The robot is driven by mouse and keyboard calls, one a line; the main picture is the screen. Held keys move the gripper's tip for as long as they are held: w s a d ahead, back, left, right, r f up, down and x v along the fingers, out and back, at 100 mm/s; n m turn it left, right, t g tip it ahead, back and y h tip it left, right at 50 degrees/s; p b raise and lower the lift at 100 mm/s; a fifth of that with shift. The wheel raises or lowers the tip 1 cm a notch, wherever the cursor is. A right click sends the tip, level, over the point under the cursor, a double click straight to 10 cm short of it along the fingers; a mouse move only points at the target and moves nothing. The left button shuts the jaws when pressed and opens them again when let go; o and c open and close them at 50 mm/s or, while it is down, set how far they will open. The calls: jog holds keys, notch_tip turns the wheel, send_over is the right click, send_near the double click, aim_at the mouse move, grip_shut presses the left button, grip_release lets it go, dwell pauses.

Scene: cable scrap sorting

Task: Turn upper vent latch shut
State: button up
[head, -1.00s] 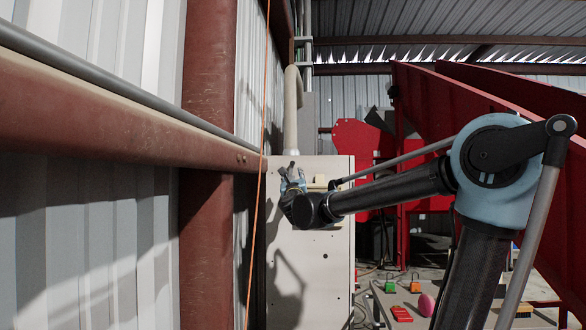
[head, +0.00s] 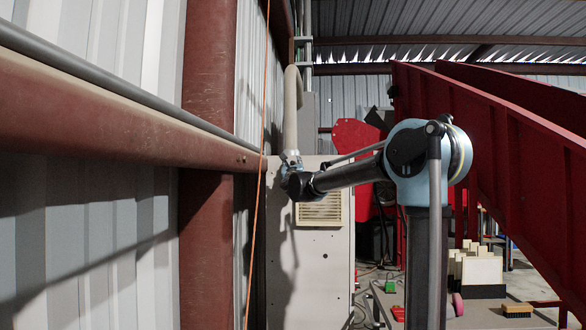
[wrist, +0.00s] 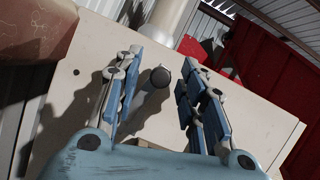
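A pale cabinet (head: 315,255) stands against the wall in the head view, with a cream louvred vent (head: 322,209) on its face. My gripper (head: 291,157) is near the cabinet's top edge, above and left of the vent. In the wrist view, my gripper (wrist: 162,62) is open, with one blue-padded finger on each side of a dark round-ended latch knob (wrist: 160,77). Gaps show between the knob and both fingers, so neither seems to touch it. In the head view my gripper hides the latch. How far the latch is turned is hard to tell.
Red sloping machinery (head: 500,130) fills the right. A bench below holds a brush (head: 517,309) and a green block (head: 390,287).

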jog(key=shift+w+r, duration=0.2)
jog(key=shift+w, duration=0.3)
